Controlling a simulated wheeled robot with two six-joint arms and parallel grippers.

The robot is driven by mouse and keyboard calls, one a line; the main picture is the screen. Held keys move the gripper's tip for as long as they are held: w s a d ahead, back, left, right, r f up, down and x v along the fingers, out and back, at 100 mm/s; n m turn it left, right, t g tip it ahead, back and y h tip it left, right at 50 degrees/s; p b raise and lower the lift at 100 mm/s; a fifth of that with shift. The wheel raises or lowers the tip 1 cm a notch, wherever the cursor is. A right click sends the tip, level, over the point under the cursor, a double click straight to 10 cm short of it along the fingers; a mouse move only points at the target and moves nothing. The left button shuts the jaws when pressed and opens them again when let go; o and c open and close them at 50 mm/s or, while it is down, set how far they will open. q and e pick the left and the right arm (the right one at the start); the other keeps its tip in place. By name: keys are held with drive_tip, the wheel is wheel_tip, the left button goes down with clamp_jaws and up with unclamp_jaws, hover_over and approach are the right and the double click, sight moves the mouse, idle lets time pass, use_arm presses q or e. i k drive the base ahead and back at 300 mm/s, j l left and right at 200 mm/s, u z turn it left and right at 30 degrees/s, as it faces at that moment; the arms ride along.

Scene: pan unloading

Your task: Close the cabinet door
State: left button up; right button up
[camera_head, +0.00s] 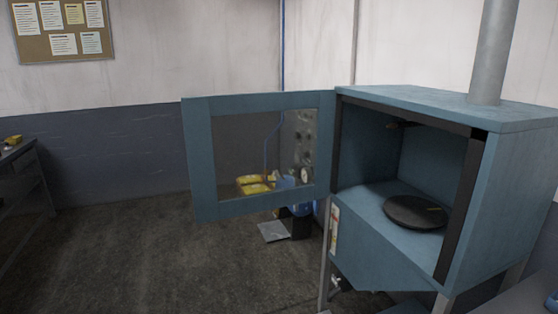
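The blue cabinet (500,205) stands at the right on legs, with a grey pipe rising from its top. Its door (199,160) is a blue frame around a see-through pane. The door is wide open and swung out to the left, hinged at the left edge of the cabinet opening. A dark round pan (414,212) lies on the cabinet floor inside. Neither of my grippers shows in the head view.
A dark table (25,165) with a small yellow thing (13,140) is at the left edge. Yellow and blue items (255,186) show through and below the door pane. The floor (130,255) at the left and front is clear. A grey surface (520,298) fills the lower right corner.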

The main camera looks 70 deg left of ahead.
sight(196, 110)
drive_tip(key=u, duration=3.35)
drive_tip(key=i+u, duration=0.25)
drive_tip(key=i, duration=0.3)
drive_tip(key=i+j, duration=0.1)
drive_tip(key=i, duration=1.85)
drive_tip(key=i+z, duration=0.25)
drive_tip(key=i, duration=0.65)
drive_tip(key=i+z, duration=0.2)
drive_tip(key=i, duration=0.7)
drive_tip(key=i+j, duration=0.1)
drive_tip(key=i, duration=0.6)
drive_tip(key=z, duration=3.5)
